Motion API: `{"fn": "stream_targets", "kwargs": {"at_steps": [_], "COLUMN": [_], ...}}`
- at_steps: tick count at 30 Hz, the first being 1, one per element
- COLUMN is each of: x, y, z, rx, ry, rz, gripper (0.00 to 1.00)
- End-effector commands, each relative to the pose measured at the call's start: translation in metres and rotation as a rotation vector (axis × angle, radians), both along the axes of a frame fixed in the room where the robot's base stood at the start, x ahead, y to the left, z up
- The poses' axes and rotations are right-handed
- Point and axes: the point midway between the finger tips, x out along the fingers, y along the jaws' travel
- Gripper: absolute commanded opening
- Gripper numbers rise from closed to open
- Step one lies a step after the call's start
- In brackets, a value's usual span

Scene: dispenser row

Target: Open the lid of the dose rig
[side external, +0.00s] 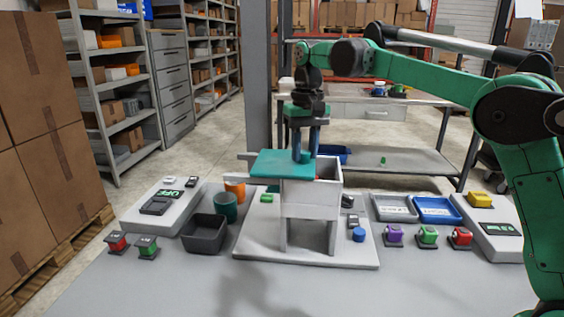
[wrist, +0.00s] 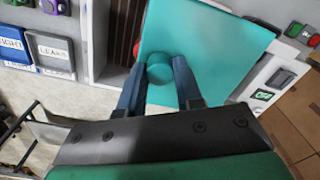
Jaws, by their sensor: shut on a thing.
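The dose rig (side external: 310,199) is a pale grey box on legs on a base plate, in the middle of the table in the side view. Its flat teal lid (side external: 279,164) lies level on top, shifted left, with its left part beyond the box wall. The right part of the box top is uncovered. The lid (wrist: 215,45) fills the upper middle of the wrist view. My gripper (side external: 305,152) points down and is shut on the lid's round teal knob (wrist: 160,72). The knob sits between the two fingers in the wrist view. The box's inside is mostly hidden.
Left of the rig are a dark grey bin (side external: 204,235), a teal cup (side external: 225,207) and an orange cup (side external: 236,189). A white tray (side external: 394,208) and a blue tray (side external: 437,210) lie right, behind several small coloured blocks. The front table is clear.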

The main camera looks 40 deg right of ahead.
Motion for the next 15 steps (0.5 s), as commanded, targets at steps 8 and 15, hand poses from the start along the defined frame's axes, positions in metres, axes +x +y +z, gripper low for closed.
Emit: {"fn": "stream_targets", "kwargs": {"at_steps": [8,15], "x": [0.03,0.035], "y": [0.027,0.033], "z": [0.001,0.0], "rx": [-0.004,-0.004], "ry": [-0.007,-0.007], "rz": [-0.001,-0.003], "gripper": [0.0,0.0]}}
